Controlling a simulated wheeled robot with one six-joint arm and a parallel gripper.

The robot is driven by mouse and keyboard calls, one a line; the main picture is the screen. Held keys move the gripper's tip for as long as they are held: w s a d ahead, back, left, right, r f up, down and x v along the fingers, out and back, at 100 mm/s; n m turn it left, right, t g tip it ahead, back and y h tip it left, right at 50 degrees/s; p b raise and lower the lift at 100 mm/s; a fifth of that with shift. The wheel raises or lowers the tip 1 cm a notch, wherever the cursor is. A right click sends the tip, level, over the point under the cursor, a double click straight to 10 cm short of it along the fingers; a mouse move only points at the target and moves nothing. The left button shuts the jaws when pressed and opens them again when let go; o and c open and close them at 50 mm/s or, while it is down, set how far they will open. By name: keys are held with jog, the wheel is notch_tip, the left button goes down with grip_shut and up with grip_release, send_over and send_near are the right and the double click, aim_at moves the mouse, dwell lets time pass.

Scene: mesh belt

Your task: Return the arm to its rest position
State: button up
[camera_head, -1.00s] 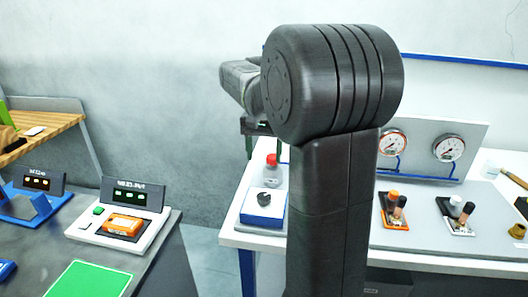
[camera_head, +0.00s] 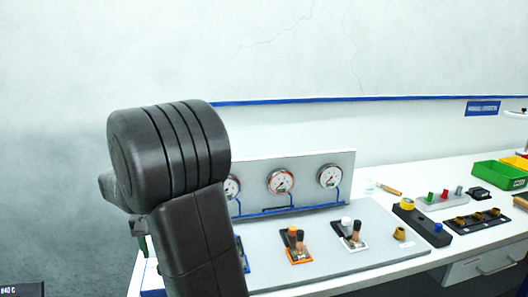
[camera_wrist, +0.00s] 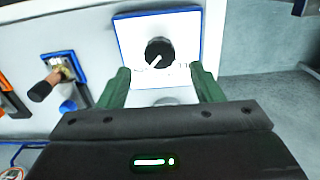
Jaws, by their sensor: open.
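My gripper (camera_wrist: 161,82) is open in the wrist view, with its two green fingers spread apart and nothing held between them. Beyond the fingertips is a white block with blue edges (camera_wrist: 130,38), with a round black part (camera_wrist: 159,52) on its face. The gap between the fingertips and the block cannot be judged. In the head view my arm stands at the left, and its dark upper joint hides most of the gripper.
A grey panel with gauges (camera_head: 280,182) stands on the white bench behind lever switches (camera_head: 297,243). In the wrist view a lever switch (camera_wrist: 45,86) lies left of the fingers. A green bin (camera_head: 498,175) and button boxes (camera_head: 442,202) are at right.

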notch_tip(320, 180, down, 5)
jog(key=shift+f, duration=0.1)
dwell(0.5)
notch_tip(320, 180, up, 14)
notch_tip(320, 180, down, 14)
jog(key=shift+r, duration=0.1)
jog(key=shift+n, duration=0.3)
jog(key=n, duration=0.4)
jog(key=n+b, duration=0.1)
jog(key=n, duration=0.3)
jog(key=shift+n, duration=0.3)
notch_tip(320, 180, up, 14)
